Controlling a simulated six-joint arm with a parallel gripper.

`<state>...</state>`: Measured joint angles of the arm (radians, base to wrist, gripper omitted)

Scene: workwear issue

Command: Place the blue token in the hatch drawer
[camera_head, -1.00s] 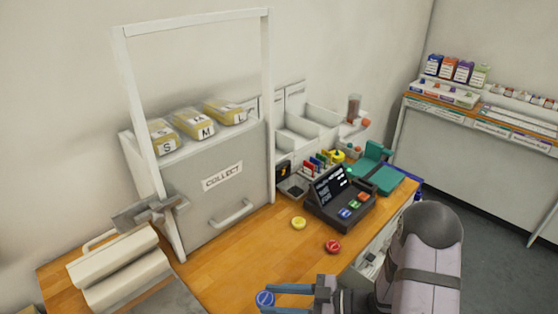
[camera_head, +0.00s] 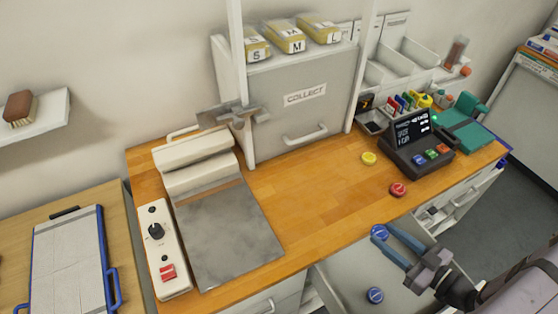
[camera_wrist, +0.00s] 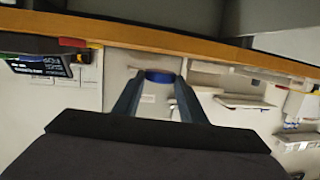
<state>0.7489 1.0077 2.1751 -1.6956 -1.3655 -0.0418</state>
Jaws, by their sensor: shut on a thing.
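My gripper (camera_head: 387,235) is shut on a round blue token (camera_head: 379,231). It holds the token at the fingertips, beyond the front edge of the wooden counter. In the wrist view the token (camera_wrist: 160,76) sits between the two fingers. The grey hatch drawer (camera_head: 270,128), labelled COLLECT, stands at the back of the counter and has a handle (camera_head: 305,135) on its front. Its front looks closed, and its inside is hidden. My gripper is well apart from it, in front and to the right.
A yellow token (camera_head: 369,158) and a red token (camera_head: 398,189) lie on the wooden counter (camera_head: 310,205). The counter's middle is clear.

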